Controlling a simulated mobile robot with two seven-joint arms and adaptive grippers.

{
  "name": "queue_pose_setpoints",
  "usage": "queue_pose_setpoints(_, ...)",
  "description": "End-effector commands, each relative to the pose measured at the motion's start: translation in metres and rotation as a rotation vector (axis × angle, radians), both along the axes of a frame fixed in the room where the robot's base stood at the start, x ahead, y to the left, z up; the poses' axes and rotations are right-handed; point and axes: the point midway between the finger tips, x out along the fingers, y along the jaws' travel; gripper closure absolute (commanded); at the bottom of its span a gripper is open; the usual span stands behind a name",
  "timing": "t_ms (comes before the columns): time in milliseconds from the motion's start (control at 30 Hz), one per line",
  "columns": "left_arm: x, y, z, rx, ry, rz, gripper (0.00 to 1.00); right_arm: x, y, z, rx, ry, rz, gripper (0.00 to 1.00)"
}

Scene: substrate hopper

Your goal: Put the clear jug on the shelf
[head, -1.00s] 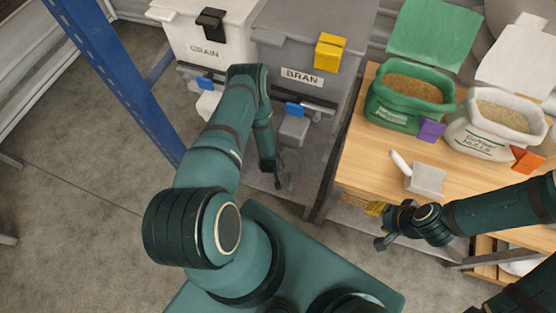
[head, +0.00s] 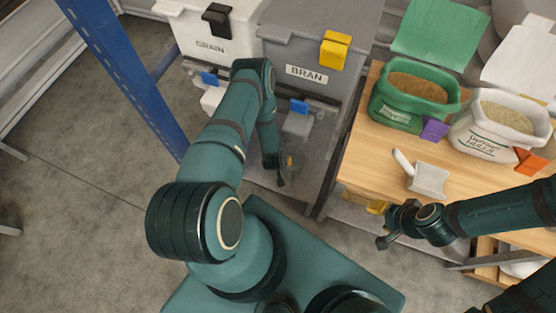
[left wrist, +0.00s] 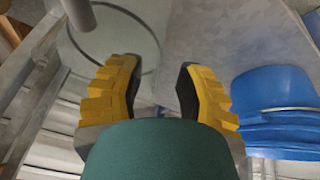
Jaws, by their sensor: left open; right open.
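In the left wrist view a clear round rim (left wrist: 154,50), which looks like the clear jug, shows at the upper left, just beyond my fingers; most of its shape is hard to make out. My left gripper (left wrist: 158,72) is open with nothing between its yellow-padded fingers. In the head view my left gripper (head: 281,178) points down in front of the BRAN bin, and a faint clear shape shows beside it. My right gripper (head: 385,226) is open and empty by the bench's front left corner. I cannot tell which surface is the shelf.
The white GRAIN bin (head: 222,32) and grey BRAN bin (head: 310,48) stand at the back. A wooden bench (head: 375,155) at right holds a green sack (head: 398,112), a white sack (head: 482,140) and a scoop (head: 430,180). A blue post (head: 125,75) stands left.

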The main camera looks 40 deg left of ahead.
Motion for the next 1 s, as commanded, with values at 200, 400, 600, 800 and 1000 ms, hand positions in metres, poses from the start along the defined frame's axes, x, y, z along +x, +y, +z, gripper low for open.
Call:
queue_pose_setpoints(200, -0.016, -0.005, 0.045, -0.001, -0.001, 0.0, 0.66, -0.003, 0.0, 0.017, 0.001, 0.007, 0.002, 0.53)
queue_pose_setpoints(400, -0.032, -0.009, 0.08, -0.001, 0.0, -0.001, 0.66, -0.005, 0.001, 0.028, 0.003, 0.012, 0.002, 0.53)
queue_pose_setpoints(600, -0.041, -0.011, 0.1, 0.0, 0.0, 0.0, 0.66, -0.006, 0.001, 0.033, 0.003, 0.014, 0.004, 0.53)
queue_pose_setpoints(800, -0.043, -0.013, 0.106, -0.003, 0.0, -0.002, 0.66, -0.006, 0.001, 0.033, 0.003, 0.015, 0.004, 0.53)
queue_pose_setpoints(1000, -0.032, -0.048, 0.148, -0.073, 0.025, -0.077, 0.66, -0.007, 0.001, 0.033, 0.003, 0.016, 0.004, 0.53)
